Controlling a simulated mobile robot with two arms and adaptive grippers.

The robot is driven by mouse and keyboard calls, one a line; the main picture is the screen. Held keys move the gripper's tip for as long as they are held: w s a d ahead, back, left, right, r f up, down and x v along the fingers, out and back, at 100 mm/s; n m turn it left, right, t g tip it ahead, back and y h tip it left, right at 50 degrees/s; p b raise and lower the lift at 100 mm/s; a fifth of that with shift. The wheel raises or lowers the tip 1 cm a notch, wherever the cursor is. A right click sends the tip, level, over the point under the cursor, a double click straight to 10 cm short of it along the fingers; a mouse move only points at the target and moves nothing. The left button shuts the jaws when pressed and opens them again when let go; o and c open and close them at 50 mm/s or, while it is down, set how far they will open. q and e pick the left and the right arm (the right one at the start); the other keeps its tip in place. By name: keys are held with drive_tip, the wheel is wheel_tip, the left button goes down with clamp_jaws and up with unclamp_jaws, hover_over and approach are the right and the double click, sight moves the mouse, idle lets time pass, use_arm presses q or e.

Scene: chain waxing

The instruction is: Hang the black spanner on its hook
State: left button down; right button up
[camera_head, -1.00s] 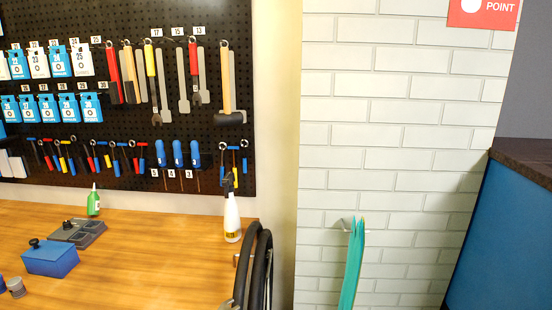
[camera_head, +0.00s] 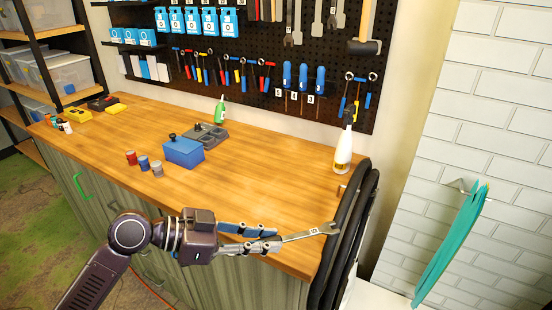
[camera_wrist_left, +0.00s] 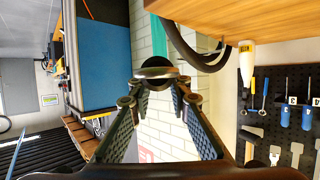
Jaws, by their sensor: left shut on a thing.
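My left gripper (camera_head: 272,240) comes in from the left in the head view and is shut on a spanner (camera_head: 310,233). The spanner looks grey in this light, with its open jaw pointing right, over the workbench's front right edge. In the left wrist view the fingers (camera_wrist_left: 157,100) run forward, and the spanner (camera_wrist_left: 155,72) shows foreshortened as a dark, ring-like end between the tips. The black pegboard (camera_head: 240,95) stands behind the bench with several tools hung on it. Its top is cut off, and I cannot tell which hook is the spanner's. My right gripper is not in view.
Black tyres (camera_head: 347,235) hang at the bench's right end, close to the spanner. A white spray bottle (camera_head: 343,152) stands at the back right of the workbench (camera_head: 250,165). A blue box (camera_head: 184,152) and small cans stand further left. A teal bundle (camera_head: 450,245) hangs on the brick wall.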

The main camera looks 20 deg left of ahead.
use_arm(q)
drive_tip(key=w+a+r+n+t+y, duration=0.3)
drive_tip(key=w+a+n+y, duration=0.2)
drive_tip(key=w+a, duration=0.8)
wheel_tip(320, 180, up, 6)
drive_tip(key=f+n+t+y, duration=0.1)
drive_tip(key=n+t+y, duration=0.1)
drive_tip(key=n+y, duration=0.2)
hover_over(236, 196)
drive_tip(key=shift+r, duration=0.25)
wheel_tip(236, 196, down, 20)
drive_tip(key=p, duration=0.2)
drive_tip(key=shift+r+p, duration=0.1)
drive_tip(key=shift+p, duration=0.2)
